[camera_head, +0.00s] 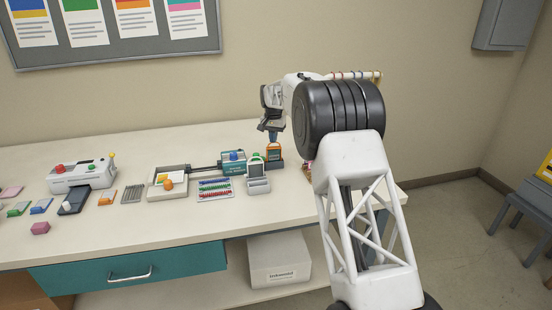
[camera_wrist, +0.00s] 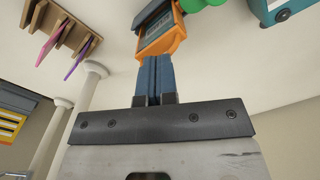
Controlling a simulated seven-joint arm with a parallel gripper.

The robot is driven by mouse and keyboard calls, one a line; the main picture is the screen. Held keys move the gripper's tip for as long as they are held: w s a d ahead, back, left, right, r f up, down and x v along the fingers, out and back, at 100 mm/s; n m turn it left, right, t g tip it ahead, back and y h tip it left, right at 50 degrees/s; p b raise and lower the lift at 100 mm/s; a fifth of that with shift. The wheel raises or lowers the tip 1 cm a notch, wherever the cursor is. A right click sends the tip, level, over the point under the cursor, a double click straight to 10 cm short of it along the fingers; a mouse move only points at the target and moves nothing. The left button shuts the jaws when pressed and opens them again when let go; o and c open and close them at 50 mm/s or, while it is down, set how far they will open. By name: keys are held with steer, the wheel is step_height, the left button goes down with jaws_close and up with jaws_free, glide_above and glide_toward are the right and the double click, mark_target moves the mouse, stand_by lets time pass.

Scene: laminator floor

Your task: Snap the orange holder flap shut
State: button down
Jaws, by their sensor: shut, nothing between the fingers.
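The orange holder (camera_head: 274,152) stands upright in a dark base (camera_head: 274,164) near the right part of the bench. In the wrist view the orange holder (camera_wrist: 165,38) shows upside down at the top centre, with a dark panel in its frame. My gripper (camera_wrist: 154,60) is shut and empty, with its blue fingertips together at the edge of the orange frame. I cannot tell whether they touch it. In the head view my gripper (camera_head: 271,134) is just above the holder. The angle of the flap is not clear.
A green-topped holder (camera_head: 257,165) stands close to the left. A teal device (camera_head: 234,163) with a blue knob is further left.

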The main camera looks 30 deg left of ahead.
steer(key=shift+r, duration=0.1)
stand_by(0.3)
steer(key=shift+r, duration=3.4)
